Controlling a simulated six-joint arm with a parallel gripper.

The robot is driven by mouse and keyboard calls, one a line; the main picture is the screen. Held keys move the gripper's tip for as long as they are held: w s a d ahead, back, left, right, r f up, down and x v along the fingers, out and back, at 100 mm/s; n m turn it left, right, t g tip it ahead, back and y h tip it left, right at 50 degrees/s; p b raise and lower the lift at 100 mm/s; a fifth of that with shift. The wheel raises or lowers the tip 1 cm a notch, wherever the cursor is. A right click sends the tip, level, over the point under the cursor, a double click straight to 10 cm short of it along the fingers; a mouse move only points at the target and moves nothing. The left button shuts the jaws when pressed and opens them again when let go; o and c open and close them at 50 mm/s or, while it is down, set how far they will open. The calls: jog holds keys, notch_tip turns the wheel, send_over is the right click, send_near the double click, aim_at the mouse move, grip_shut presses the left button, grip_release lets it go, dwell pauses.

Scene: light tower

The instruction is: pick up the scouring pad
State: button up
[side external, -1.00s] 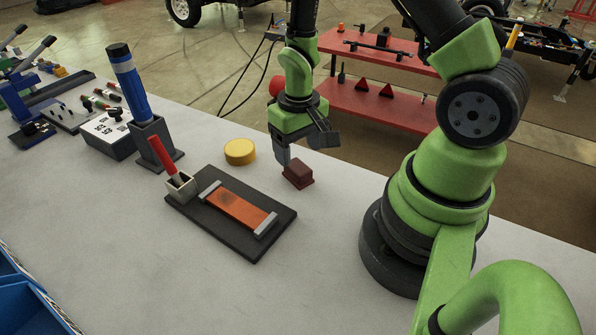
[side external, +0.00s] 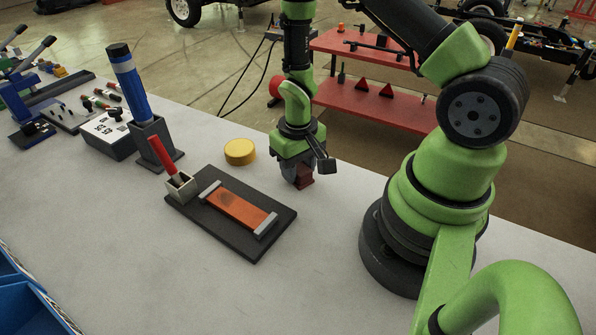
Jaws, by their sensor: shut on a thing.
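The scouring pad is a small dark red-brown block (side external: 305,178) on the grey table, right of the black board. My gripper (side external: 299,180) is lowered over it from above and is shut on it. The fingers cover much of the pad, and only its right part shows. The pad seems to be at or close to the table top; a gap below it cannot be made out.
A black board (side external: 255,243) with an orange plate (side external: 240,209) clamped on it lies to the left. A red-handled tool (side external: 161,154) stands in a small holder at its corner. A yellow disc (side external: 240,152) lies behind the board. The table front is clear.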

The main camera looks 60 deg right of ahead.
aim_at(298, 166)
jog(key=shift+r, duration=0.1)
notch_tip(298, 166, up, 10)
jog(key=shift+f, duration=0.1)
dwell(0.6)
jog(key=shift+o, duration=0.8)
jog(key=shift+w+a, duration=0.2)
jog(key=w+a, duration=0.3)
jog(key=a, duration=0.4)
jog(key=w+a, duration=0.3)
jog(key=a, duration=0.3)
jog(key=shift+s+a+f, duration=0.1)
jog(key=shift+f, duration=1.25)
jog(key=shift+s+a+f, duration=0.1)
jog(key=shift+f, duration=1.25)
